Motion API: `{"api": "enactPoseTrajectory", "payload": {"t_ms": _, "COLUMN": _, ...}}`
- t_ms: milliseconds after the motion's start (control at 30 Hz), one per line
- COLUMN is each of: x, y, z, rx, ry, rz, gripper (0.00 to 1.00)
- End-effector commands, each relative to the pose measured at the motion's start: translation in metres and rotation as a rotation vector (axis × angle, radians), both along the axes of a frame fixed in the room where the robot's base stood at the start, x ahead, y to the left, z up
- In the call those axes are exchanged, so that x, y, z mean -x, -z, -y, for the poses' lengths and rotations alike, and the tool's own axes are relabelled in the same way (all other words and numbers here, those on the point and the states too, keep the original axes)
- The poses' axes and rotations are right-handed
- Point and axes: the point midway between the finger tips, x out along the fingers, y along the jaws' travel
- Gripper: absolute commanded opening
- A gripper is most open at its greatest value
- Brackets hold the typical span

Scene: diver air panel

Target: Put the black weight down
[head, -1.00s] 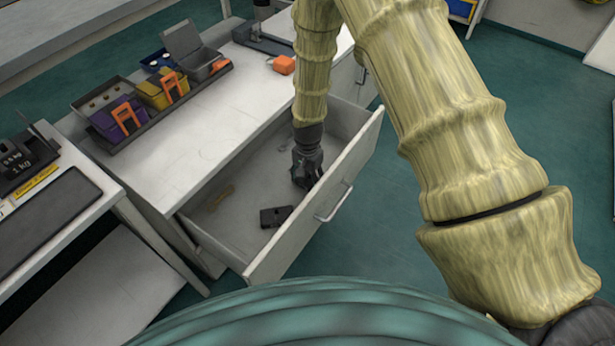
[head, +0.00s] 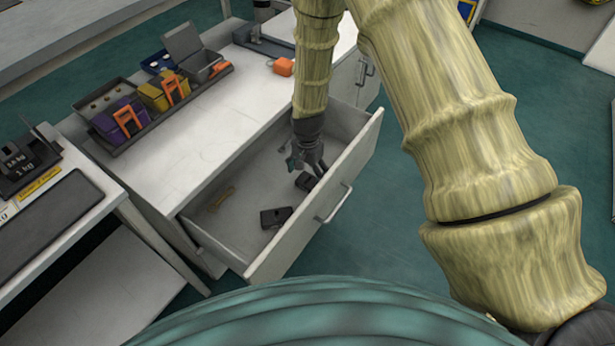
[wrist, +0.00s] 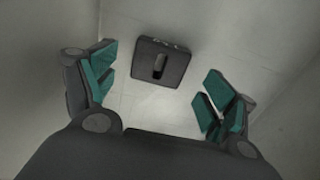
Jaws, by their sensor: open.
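My gripper (head: 307,170) is inside the open drawer (head: 262,262), pointing down, with its fingers spread and nothing between them.
Black weights (head: 25,162) marked in kg stand on the left bench. The drawer walls surround my gripper.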

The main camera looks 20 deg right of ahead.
Motion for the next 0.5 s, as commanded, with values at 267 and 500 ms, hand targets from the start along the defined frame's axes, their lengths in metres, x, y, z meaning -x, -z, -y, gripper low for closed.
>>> {"api": "enactPoseTrajectory", "payload": {"t_ms": 267, "x": 0.0, "y": -0.053, "z": 0.0, "rx": 0.0, "ry": 0.0, "rz": 0.001, "gripper": 0.85}}
{"api": "enactPoseTrajectory", "payload": {"t_ms": 500, "x": 0.0, "y": -0.077, "z": 0.0, "rx": 0.001, "ry": -0.001, "rz": -0.001, "gripper": 0.85}}
